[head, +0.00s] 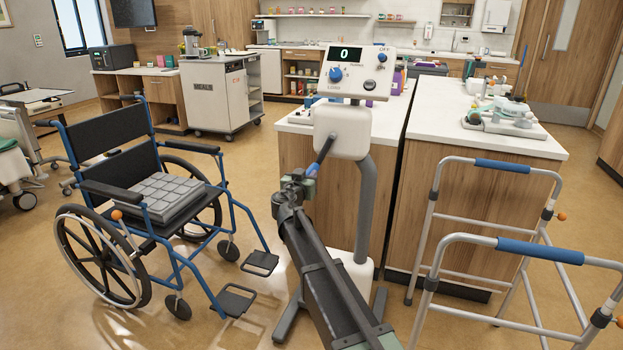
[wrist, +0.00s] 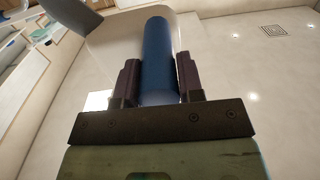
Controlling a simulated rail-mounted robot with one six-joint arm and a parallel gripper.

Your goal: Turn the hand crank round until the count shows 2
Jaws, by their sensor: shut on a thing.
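The crank device stands in the middle of the head view, with a white housing (head: 341,131) on a grey post. Its panel (head: 352,88) carries a display (head: 344,54) that reads 0. The hand crank (head: 325,150) has a dark arm and a blue grip that points down and to the left from the housing. My gripper (head: 300,180) is at the lower end of this grip. In the wrist view the blue grip (wrist: 159,55) lies between the two dark fingers of my gripper (wrist: 158,80), which are shut on it. The grip's lower end is partly hidden by my gripper.
A blue wheelchair (head: 150,215) with a grey cushion stands to the left. A walking frame (head: 500,240) stands close on the right. Wood-sided counters (head: 490,130) are behind the device. Open floor (head: 240,190) lies between the wheelchair and the device.

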